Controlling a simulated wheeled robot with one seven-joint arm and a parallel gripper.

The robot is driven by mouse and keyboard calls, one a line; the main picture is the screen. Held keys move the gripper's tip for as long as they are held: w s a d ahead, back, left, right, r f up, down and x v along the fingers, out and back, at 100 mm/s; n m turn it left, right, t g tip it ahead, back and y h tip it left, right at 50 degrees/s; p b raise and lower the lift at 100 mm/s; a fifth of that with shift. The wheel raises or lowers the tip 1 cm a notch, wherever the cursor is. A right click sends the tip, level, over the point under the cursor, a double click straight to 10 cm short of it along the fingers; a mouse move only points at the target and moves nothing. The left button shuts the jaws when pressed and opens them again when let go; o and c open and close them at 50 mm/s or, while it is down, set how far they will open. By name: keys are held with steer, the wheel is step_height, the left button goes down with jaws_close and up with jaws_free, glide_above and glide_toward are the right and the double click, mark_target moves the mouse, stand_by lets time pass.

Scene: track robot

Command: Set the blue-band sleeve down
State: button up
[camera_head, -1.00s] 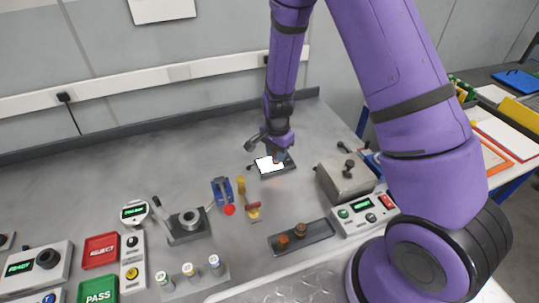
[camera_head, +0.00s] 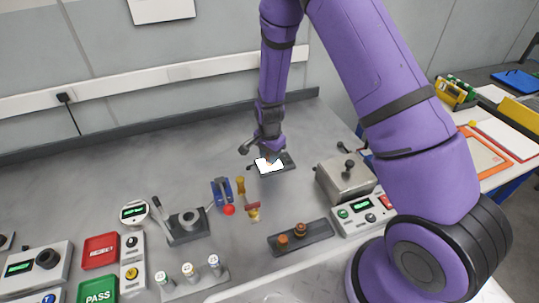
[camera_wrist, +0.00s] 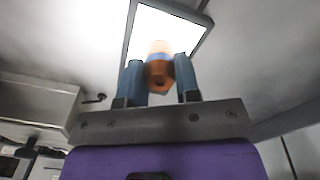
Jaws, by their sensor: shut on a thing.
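The blue-band sleeve (camera_wrist: 158,69) is a small copper-orange cylinder with a blue band, seen in the wrist view. My gripper (camera_wrist: 158,76) is shut on it, one finger on each side. In the head view my gripper (camera_head: 268,155) is over the lit white panel (camera_head: 264,166) in a dark frame. The panel also shows behind the sleeve in the wrist view (camera_wrist: 150,25). In the head view the sleeve is mostly hidden by my gripper. I cannot tell whether it touches the panel.
A dark tray (camera_head: 318,236) with two copper pieces stands nearer the front. A metal box with a knob (camera_head: 343,178) is to the right. A blue stand (camera_head: 221,191) and a lever fixture (camera_head: 186,225) are to the left. The bench at back left is clear.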

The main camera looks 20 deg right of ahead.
steer(key=o, duration=1)
steer(key=shift+c, duration=0.2)
steer(key=s+d+r+n+t, duration=0.1)
steer(key=s+r+n, duration=0.1)
steer(key=r, duration=1.1)
steer(key=s+d+r+n, duration=0.1)
steer(key=s+r, duration=0.1)
steer(key=r, duration=1)
steer(key=s+d+r+n+t, duration=0.2)
steer(key=s+r+n, duration=0.2)
steer(key=s+r, duration=0.5)
steer(key=s+d+r+n+t, duration=0.2)
steer(key=s+r+n, duration=0.3)
steer(key=s, duration=1.2)
step_height(320, 180, up, 5)
steer(key=shift+d+f, duration=0.2)
steer(key=shift+d, duration=0.25)
